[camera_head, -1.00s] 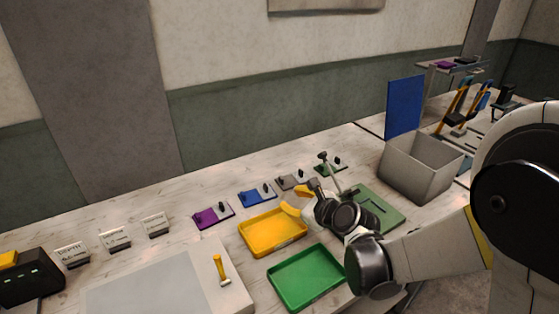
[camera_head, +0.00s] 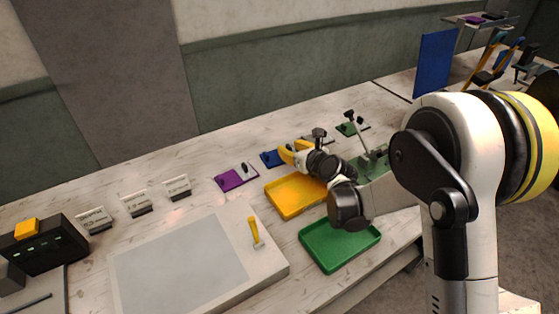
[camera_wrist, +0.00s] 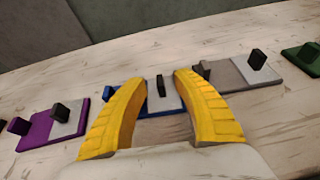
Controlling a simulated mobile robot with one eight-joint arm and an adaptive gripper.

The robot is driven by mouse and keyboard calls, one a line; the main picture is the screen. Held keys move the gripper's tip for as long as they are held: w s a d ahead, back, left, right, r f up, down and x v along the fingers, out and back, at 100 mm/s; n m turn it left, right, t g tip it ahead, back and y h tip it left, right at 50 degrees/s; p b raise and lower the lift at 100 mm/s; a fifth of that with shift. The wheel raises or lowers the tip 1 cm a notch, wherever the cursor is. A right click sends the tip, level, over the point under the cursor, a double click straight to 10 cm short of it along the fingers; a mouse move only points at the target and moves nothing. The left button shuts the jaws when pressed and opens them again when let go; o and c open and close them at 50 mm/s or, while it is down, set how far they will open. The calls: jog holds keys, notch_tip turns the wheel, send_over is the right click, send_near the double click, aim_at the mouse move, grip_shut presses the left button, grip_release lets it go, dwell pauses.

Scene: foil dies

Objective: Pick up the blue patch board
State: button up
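The blue patch board (camera_head: 269,160) lies flat at the back of the worktable, partly hidden by my gripper (camera_head: 291,151) in the head view. In the wrist view the blue board (camera_wrist: 122,108) has a grey plate with a black upright knob (camera_wrist: 161,86). My gripper (camera_wrist: 155,110) has two yellow fingers spread apart with nothing between them. The fingers point toward the board, and the knob shows in the gap between the fingertips. The right finger hides part of the board's right side. I cannot tell how far the fingertips are from it.
A purple board (camera_head: 236,178) lies left of the blue one; a grey board (camera_wrist: 240,73) and a green board (camera_wrist: 305,58) lie right. A yellow tray (camera_head: 283,207) and a green tray (camera_head: 318,254) are in front. A yellow-handled tool (camera_head: 254,231) is on a pale slab.

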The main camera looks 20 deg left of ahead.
jog(key=shift+w+a+f, duration=0.2)
jog(key=shift+w+a, duration=0.2)
jog(key=shift+w, duration=0.05)
grip_shut()
